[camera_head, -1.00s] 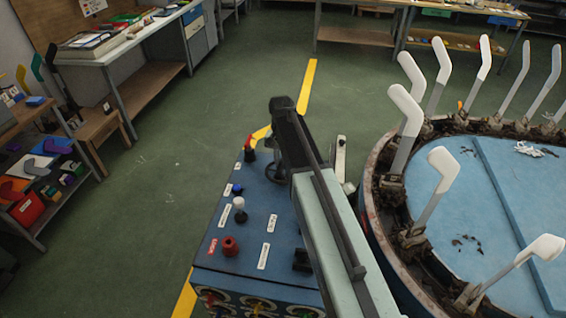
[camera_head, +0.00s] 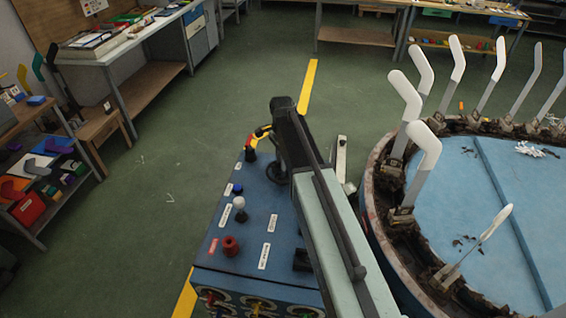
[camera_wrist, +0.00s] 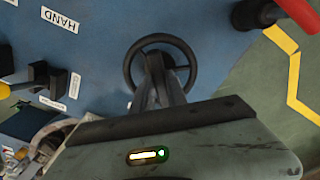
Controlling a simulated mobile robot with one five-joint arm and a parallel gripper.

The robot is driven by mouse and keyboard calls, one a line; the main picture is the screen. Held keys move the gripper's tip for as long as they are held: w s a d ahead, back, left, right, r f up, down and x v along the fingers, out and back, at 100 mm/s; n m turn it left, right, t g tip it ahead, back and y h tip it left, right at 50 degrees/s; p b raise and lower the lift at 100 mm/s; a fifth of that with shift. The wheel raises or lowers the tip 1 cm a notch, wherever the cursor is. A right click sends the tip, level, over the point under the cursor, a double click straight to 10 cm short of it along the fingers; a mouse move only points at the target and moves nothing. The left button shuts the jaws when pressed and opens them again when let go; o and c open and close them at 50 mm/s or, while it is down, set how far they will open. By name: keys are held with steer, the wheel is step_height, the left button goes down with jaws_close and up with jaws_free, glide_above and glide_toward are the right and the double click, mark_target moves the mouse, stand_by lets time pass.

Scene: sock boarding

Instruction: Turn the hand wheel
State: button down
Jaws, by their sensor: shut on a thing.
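The hand wheel is a small black ring with a hub on the blue control console. In the wrist view the hand wheel (camera_wrist: 188,55) is at top centre, with my gripper (camera_wrist: 155,68) reaching over its middle and lower left. My gripper is shut on the wheel, though the exact contact is hard to see. In the head view the wheel (camera_head: 274,173) shows only in part beside my gripper (camera_head: 284,160), since my dark wrist and pale arm cover much of it.
The console (camera_head: 220,260) carries a red knob (camera_head: 230,246), a white-topped lever (camera_head: 239,204) and switches. A red-handled lever (camera_wrist: 298,14) is near the wheel. A round blue-topped carousel (camera_head: 450,190) with several white sock forms stands close on the right. Green floor is open on the left.

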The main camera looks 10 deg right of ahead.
steer(key=shift+s+d+m, duration=0.15)
steer(key=shift+m, duration=0.75)
steer(key=c, duration=1.3)
jaws_free()
